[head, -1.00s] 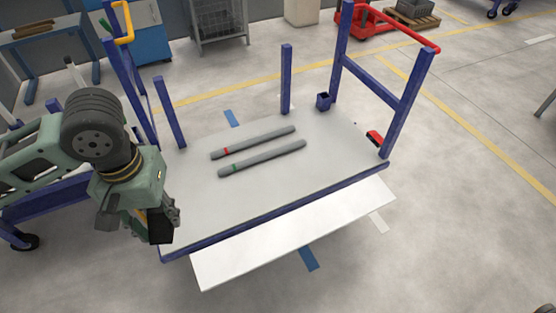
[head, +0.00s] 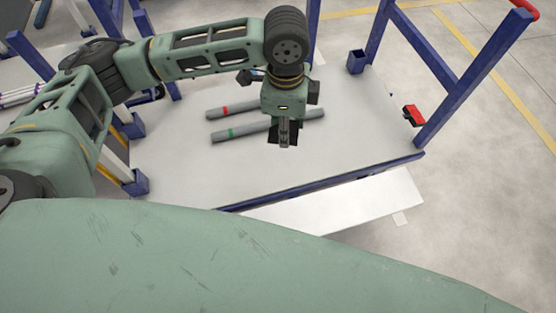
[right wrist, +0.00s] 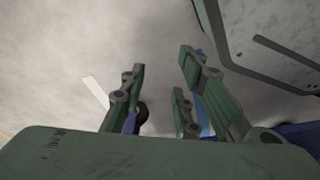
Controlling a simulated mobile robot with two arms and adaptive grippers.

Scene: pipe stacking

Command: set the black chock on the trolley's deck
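The trolley's grey deck (head: 180,170) fills the middle of the head view. My left gripper (head: 285,142) points down over the deck, in front of two grey pipes. It appears shut on the black chock (head: 274,134), whose dark edges show on both sides of the fingers. The fingers hide much of the chock, and I cannot tell whether it touches the deck. In the right wrist view my right gripper (right wrist: 160,80) is open and empty, with floor beyond its fingers.
A pipe with a red band (head: 228,111) and one with a green band (head: 232,133) lie on the deck.

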